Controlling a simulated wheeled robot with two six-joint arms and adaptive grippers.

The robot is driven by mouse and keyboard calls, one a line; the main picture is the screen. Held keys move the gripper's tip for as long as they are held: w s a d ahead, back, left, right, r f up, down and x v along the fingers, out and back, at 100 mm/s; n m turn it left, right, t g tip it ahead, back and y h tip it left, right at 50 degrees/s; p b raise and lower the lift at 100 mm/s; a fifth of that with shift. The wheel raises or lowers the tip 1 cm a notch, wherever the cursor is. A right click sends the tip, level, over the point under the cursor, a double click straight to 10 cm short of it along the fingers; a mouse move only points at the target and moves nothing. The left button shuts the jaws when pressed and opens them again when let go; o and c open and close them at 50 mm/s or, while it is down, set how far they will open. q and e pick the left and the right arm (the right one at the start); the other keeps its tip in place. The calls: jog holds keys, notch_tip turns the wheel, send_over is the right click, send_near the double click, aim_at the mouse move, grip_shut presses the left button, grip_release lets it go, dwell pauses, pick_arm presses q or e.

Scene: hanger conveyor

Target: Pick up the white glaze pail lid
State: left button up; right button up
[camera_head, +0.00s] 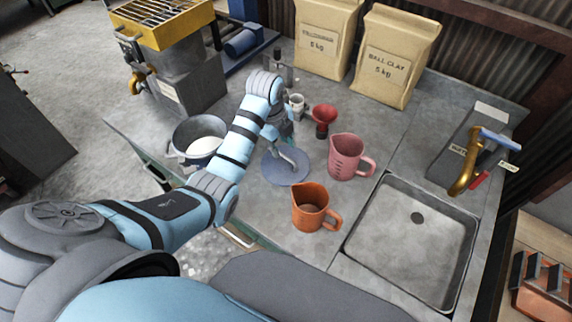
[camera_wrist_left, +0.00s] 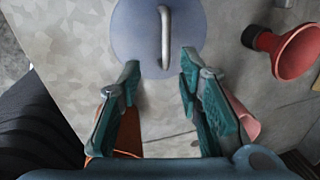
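A round blue-grey lid (camera_head: 280,177) with a light bar handle lies flat on the grey worktop, right of a grey pail (camera_head: 181,146) holding white glaze. The lid also shows at the top of the left wrist view (camera_wrist_left: 134,36), with its handle (camera_wrist_left: 165,38) running up and down in the picture. My left gripper (camera_head: 286,135) is over the far side of the lid, partly hidden by its own arm. In the wrist view its teal fingers (camera_wrist_left: 160,70) are spread, with nothing between them, and the handle is ahead of the tips. My right gripper is not in view.
A sink (camera_head: 415,245) is at the right. Two clay bags (camera_head: 395,58) stand at the back.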

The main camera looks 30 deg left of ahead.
aim_at(285, 156)
pick_arm(q)
jog(key=w+f, duration=0.1)
jog(key=f, duration=0.2)
jog(key=w+f+b, duration=0.1)
jog(key=f, duration=0.5)
jog(key=shift+w+f+b, duration=0.2)
jog(key=shift+w+b, duration=0.2)
jog(key=shift+r, duration=0.1)
jog(key=shift+c, duration=0.3)
grip_shut()
